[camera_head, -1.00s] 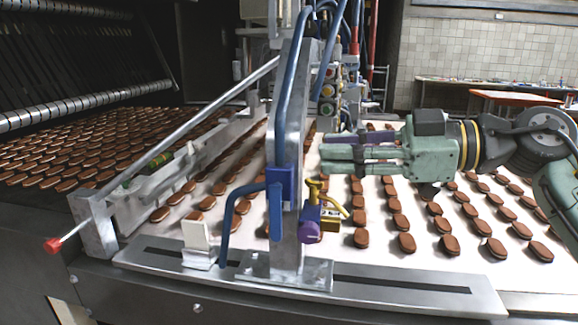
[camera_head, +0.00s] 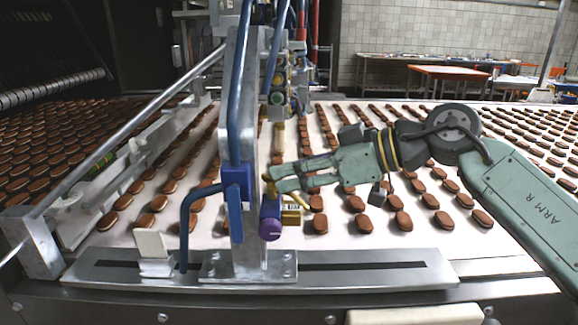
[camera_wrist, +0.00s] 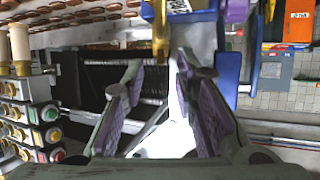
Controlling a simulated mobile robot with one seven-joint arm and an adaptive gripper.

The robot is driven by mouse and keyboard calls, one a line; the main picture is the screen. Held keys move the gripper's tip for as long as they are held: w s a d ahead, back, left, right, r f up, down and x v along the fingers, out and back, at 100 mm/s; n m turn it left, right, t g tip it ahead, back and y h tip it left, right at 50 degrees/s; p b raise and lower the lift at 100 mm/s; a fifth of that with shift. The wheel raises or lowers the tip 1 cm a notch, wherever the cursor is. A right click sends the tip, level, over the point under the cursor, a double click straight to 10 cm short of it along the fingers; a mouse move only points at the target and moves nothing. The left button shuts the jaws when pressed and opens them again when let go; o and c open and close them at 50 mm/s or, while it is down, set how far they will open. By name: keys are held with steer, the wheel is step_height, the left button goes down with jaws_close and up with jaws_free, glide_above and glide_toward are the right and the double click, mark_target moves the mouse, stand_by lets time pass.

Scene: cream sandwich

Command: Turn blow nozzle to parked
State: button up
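What looks like the blow nozzle (camera_head: 270,217) is a purple-and-blue cylinder with a yellow labelled block (camera_head: 291,215) beside it, low on the upright metal post. A brass lever (camera_head: 268,188) stands above it. Whether a finger touches the lever, I cannot tell.
The metal post (camera_head: 245,120) carries a blue clamp (camera_head: 237,184) and blue hoses just left of my gripper. Rows of brown biscuits lie on the white belt (camera_head: 330,240). A slotted rail plate (camera_head: 350,278) runs along the front. Valves with coloured knobs (camera_wrist: 40,115) show left in the wrist view.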

steer(key=shift+w+a+f, duration=0.2)
steer(key=shift+a, duration=0.2)
jaws_close()
stand_by(0.4)
